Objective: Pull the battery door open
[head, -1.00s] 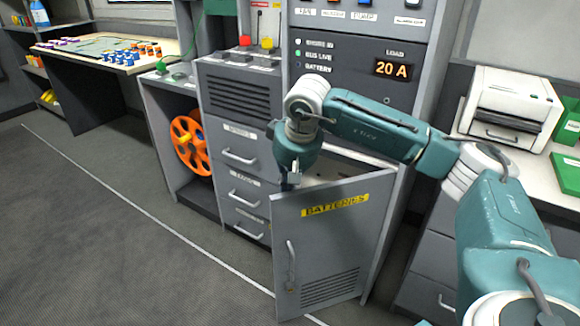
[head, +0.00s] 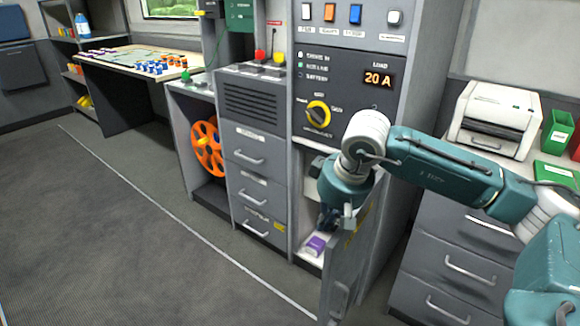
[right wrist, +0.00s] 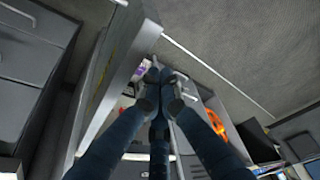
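The grey battery door (head: 347,265) stands swung well out from its cabinet, seen almost edge-on in the head view, with part of its yellow label in sight. In the right wrist view the door (right wrist: 118,72) stands just left of the fingers. My right gripper (head: 328,217) is at the cabinet opening, on the inner side of the door. Its fingers come together at the tips in the right wrist view (right wrist: 158,74), with nothing seen held between them. Whether they touch the door I cannot tell. A purple-topped block (head: 316,243) lies inside the compartment. My left gripper is not in view.
A drawer unit (head: 253,160) and an orange reel (head: 207,148) stand left of the opening. Grey drawers (head: 462,270) under a counter with a printer (head: 495,118) stand at the right. The floor (head: 150,240) in front and left is clear.

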